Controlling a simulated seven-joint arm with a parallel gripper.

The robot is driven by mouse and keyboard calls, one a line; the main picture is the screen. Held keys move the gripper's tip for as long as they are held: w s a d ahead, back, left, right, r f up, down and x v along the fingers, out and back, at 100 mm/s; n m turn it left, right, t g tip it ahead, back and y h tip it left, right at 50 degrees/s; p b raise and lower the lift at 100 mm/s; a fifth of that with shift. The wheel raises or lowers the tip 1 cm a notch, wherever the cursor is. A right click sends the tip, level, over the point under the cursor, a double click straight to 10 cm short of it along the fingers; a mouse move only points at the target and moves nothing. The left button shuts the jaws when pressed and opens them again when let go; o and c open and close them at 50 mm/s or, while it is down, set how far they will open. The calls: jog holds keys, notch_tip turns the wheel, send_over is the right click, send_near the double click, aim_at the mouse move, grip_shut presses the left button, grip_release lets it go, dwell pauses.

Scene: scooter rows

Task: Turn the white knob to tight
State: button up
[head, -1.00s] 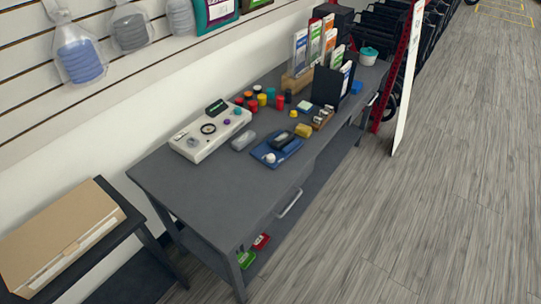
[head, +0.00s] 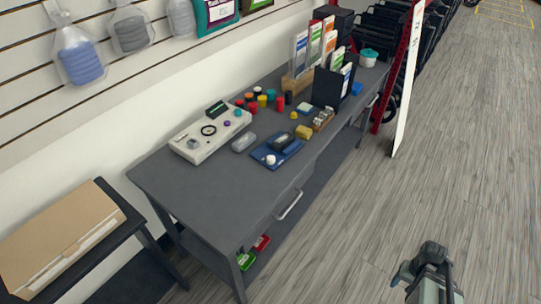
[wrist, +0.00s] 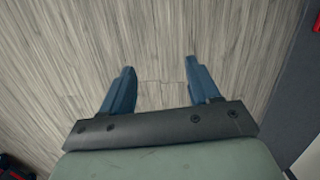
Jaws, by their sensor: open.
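A small white knob (head: 270,159) stands on a blue plate (head: 262,166) near the front edge of the grey workbench (head: 200,200). The knob's markings are too small to read. My gripper (head: 425,262) is at the lower right of the head view, over the floor and well apart from the bench. In the wrist view my gripper (wrist: 160,82) has its two blue fingers spread, with only wooden floor between them. The knob is not in the wrist view.
A white panel box (head: 209,138) with a dial lies behind the plate, with a grey rounded block (head: 243,142) between. Several coloured caps and a black card holder (head: 334,88) stand farther back. A white sign board (head: 407,80) stands right of the bench. The bench's left end is bare.

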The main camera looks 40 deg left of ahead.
jog(key=w+a+r+n+t, duration=0.1)
jog(key=w+a+r+n, duration=0.3)
jog(key=w+a+r, duration=0.7)
notch_tip(320, 180, up, 22)
jog(key=r+n, duration=0.1)
jog(key=n, duration=1.8)
send_over(271, 158)
jog(key=shift+t, duration=0.3)
notch_tip(271, 158, down, 14)
jog(key=shift+a+f, duration=0.1)
jog(key=shift+a, duration=0.05)
jog(key=c, duration=1)
